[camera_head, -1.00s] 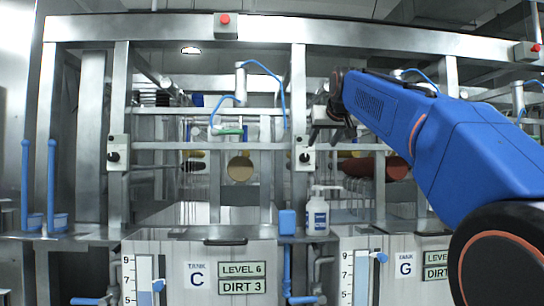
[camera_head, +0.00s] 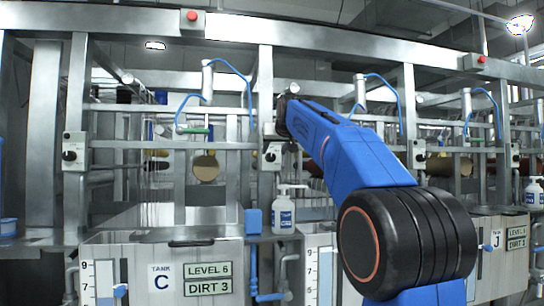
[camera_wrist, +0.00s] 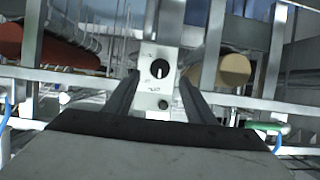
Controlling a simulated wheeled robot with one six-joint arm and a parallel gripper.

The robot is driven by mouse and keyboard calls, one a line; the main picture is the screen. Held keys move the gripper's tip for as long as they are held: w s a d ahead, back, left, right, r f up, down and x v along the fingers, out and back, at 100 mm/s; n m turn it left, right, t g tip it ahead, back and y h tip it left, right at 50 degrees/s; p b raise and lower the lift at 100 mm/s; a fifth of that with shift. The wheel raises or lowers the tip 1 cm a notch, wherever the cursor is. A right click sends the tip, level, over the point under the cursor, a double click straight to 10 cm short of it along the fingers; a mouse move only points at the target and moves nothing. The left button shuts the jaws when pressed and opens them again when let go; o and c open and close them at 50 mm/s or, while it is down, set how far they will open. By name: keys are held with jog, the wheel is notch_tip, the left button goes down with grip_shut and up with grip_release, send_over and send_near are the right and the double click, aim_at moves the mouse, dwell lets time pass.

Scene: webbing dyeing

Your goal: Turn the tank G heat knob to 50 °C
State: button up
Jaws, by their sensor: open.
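A pale control plate with a black knob (camera_head: 270,157) is on the steel post to the right of tank C. In the wrist view the same plate carries a round black knob (camera_wrist: 160,68) with a white pointer line, roughly upright in that picture. The scale marks are too small to read. My gripper (camera_wrist: 160,77) is open and empty, its two dark fingers on either side of the plate, pointing at it. The knob appears between and beyond the fingertips; contact is not seen. In the head view my gripper is mostly hidden by my blue arm, which also covers the tank G label.
Tank C (camera_head: 130,250) stands at left. A white pump bottle (camera_head: 284,212) and a blue container (camera_head: 253,222) stand below the post. Steel rails cross beside the plate. In the wrist view, a red roll (camera_wrist: 50,46) and a tan roll (camera_wrist: 234,70) flank it.

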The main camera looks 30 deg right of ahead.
aim_at(273, 157)
jog(key=shift+x, duration=2.55)
jog(key=c, duration=1)
jog(key=shift+c, duration=0.2)
jog(key=m+y, duration=0.1)
jog(key=m+t+y, duration=0.1)
jog(key=m, duration=0.1)
jog(key=shift+s+d+f+m, duration=0.1)
jog(key=shift+d+f+m, duration=0.05)
jog(key=shift+d+m, duration=0.2)
jog(key=m+y, duration=0.1)
jog(key=m, duration=0.1)
jog(key=m+t+y, duration=0.1)
jog(key=m, duration=0.1)
jog(key=shift+d+f+m+t+y, duration=0.15)
jog(key=shift+f+m+t+y, duration=0.05)
jog(key=shift+m+t+y, duration=0.1)
